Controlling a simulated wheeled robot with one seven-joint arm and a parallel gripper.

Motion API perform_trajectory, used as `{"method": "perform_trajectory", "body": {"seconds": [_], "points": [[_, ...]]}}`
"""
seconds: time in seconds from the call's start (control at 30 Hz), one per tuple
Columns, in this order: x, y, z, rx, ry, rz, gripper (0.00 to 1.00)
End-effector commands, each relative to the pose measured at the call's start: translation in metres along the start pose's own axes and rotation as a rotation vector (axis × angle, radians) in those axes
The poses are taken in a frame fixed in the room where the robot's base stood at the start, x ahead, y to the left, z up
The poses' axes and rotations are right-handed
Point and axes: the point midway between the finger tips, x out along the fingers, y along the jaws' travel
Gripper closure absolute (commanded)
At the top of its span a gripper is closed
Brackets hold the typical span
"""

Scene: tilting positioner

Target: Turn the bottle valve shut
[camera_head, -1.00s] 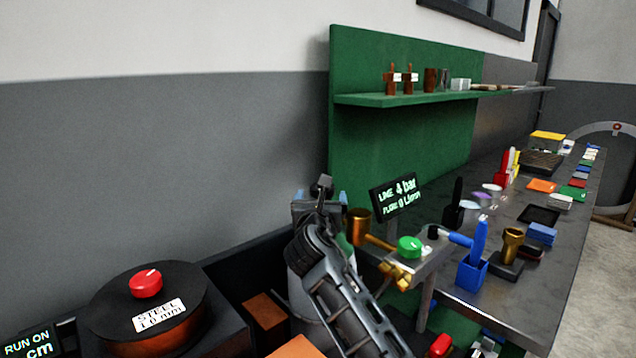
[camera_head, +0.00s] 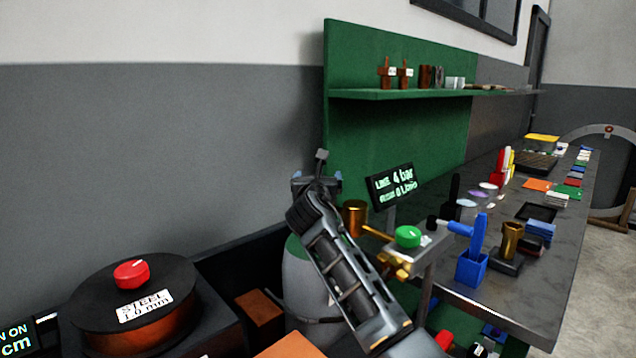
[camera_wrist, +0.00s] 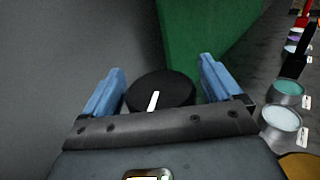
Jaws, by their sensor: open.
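A grey gas bottle (camera_head: 302,285) with a green shoulder stands behind my arm in the head view; its top is hidden by my arm and gripper. My gripper (camera_head: 318,180) is at the top of the bottle in that view. In the wrist view a round black knob (camera_wrist: 163,92) with a white mark lies between the two blue fingers of my open gripper (camera_wrist: 161,74). The white mark leans slightly right of upright. The fingers stand apart on either side of the knob, and I cannot tell whether either touches it.
A brass fitting with a green knob (camera_head: 408,236) and a pressure display (camera_head: 391,187) are right of my gripper. A dark drum with a red knob (camera_head: 131,274) is at lower left. The workbench (camera_head: 540,300) at right holds many small items. A green wall panel (camera_head: 400,140) rises behind.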

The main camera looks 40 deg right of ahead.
Motion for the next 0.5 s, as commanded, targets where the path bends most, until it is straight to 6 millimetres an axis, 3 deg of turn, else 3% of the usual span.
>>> {"method": "perform_trajectory", "body": {"seconds": [0.1, 0.5], "points": [[-0.0002, 0.0000, 0.0002, 0.000, 0.000, 0.000, 0.09], [-0.0004, 0.0001, 0.0000, 0.000, 0.000, 0.000, 0.47]]}}
